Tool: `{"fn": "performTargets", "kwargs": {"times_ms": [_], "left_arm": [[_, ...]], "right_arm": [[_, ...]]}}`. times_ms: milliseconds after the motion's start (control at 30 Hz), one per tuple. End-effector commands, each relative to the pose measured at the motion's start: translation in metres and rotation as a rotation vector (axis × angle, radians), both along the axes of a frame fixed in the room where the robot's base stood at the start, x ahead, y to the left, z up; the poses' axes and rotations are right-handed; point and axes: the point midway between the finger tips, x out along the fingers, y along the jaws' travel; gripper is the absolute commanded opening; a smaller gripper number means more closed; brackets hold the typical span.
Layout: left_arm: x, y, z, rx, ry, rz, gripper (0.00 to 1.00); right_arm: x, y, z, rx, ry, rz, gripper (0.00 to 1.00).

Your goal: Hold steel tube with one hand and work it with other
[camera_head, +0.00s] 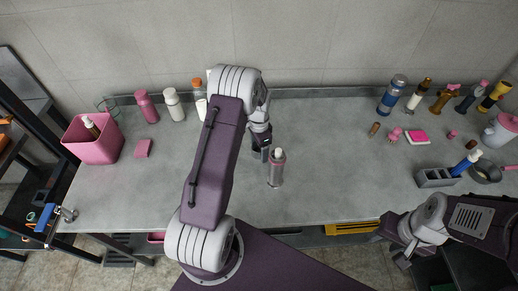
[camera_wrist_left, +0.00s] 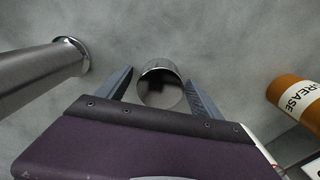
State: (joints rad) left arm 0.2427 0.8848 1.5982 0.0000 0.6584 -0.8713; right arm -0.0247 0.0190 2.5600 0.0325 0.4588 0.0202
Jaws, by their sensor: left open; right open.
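A steel tube (camera_wrist_left: 160,86) with a round, dark open end sits between the fingers of my left gripper (camera_wrist_left: 160,92) in the left wrist view. The fingers are open, with one on each side of it. In the head view my left gripper (camera_head: 262,148) is low over the middle of the bench, where the arm and fingers hide this tube. A brushed metal cylinder (camera_wrist_left: 38,78) shows at the left of the wrist view. My right gripper (camera_head: 401,258) is open near the bench's front edge.
A grease bottle (camera_wrist_left: 298,98) is at the wrist view's right. Bottles (camera_head: 173,104) and a pink bin (camera_head: 93,142) stand on the left of the bench (camera_head: 330,150). Several tools and a grey holder (camera_head: 436,178) are on the right. Bench right of centre is clear.

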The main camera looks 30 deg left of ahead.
Motion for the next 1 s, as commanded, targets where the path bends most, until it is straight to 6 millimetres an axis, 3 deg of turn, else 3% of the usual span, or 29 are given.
{"fn": "performTargets", "kwargs": {"times_ms": [67, 267, 600, 867, 1000], "left_arm": [[0.0, 0.0, 0.0, 0.0, 0.0, 0.0, 0.7], [0.0, 0.0, 0.0, 0.0, 0.0, 0.0, 0.15], [0.0, 0.0, 0.005, 0.0, -0.001, 0.0, 0.14], [0.001, 0.0, 0.045, 0.001, -0.005, 0.0, 0.14], [0.013, -0.033, 0.061, 0.001, -0.004, -0.006, 0.14]], "right_arm": [[0.0, 0.0, 0.0, 0.0, 0.0, 0.0, 0.43], [0.0, 0.0, 0.0, 0.0, 0.0, 0.0, 0.43], [0.0, 0.0, 0.0, 0.0, 0.0, 0.0, 0.43], [0.0, 0.0, -0.002, 0.0, 0.0, 0.0, 0.43], [0.0, 0.0, -0.004, 0.0, 0.0, 0.0, 0.43]]}}
